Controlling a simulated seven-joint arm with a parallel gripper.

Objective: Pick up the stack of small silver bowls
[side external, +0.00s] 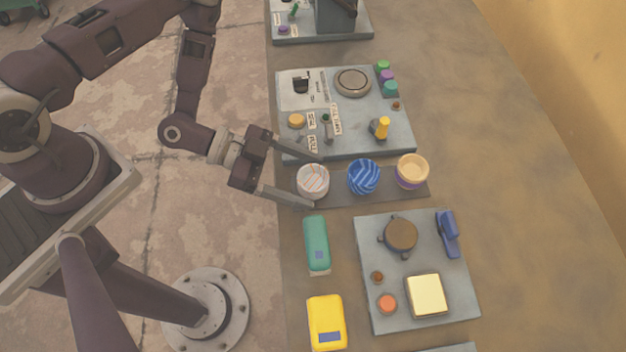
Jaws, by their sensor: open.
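A pale silver-white bowl stack (313,182) with orange stripes stands at the left end of a dark narrow tray (390,196). My gripper (316,181) is open and comes in from the left. One finger lies on the far side of the pale bowls and the other on the near side. I cannot tell whether either finger touches them, or how many bowls are stacked. A blue striped bowl stack (364,176) stands in the tray's middle, and a tan and purple one (411,170) at its right end.
A grey panel (350,144) with knobs and a round plate lies just behind the tray. Another panel (455,306) with a yellow square lies in front. A green packet (316,244) and a yellow packet (326,322) lie front left. The table's right side is clear.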

